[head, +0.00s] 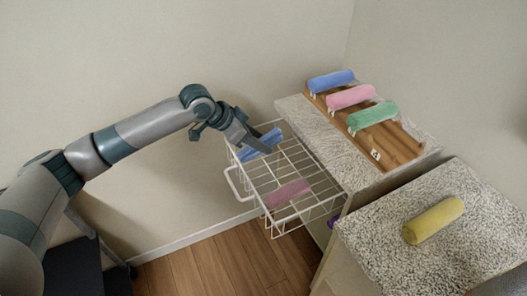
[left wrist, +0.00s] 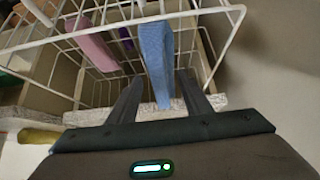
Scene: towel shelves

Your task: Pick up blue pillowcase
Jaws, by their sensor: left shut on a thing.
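The blue pillowcase (head: 262,142), a folded blue cloth, is at the back end of the white wire basket (head: 231,180). My left gripper (head: 254,147) reaches down over that end from the left and is shut on the pillowcase. In the left wrist view, the pillowcase (left wrist: 156,50) runs between the two dark fingers of my left gripper (left wrist: 158,85), with the basket wires around it. I cannot tell whether the pillowcase still rests on the basket floor. My right gripper is not in view.
A pink cloth (head: 288,193) lies in the basket's front part. Blue (head: 331,81), pink (head: 350,96) and green (head: 372,114) rolled towels lie on a wooden rack (head: 399,148) on the speckled counter. A yellow roll (head: 433,220) lies on the nearer counter (head: 375,240). Walls stand close behind.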

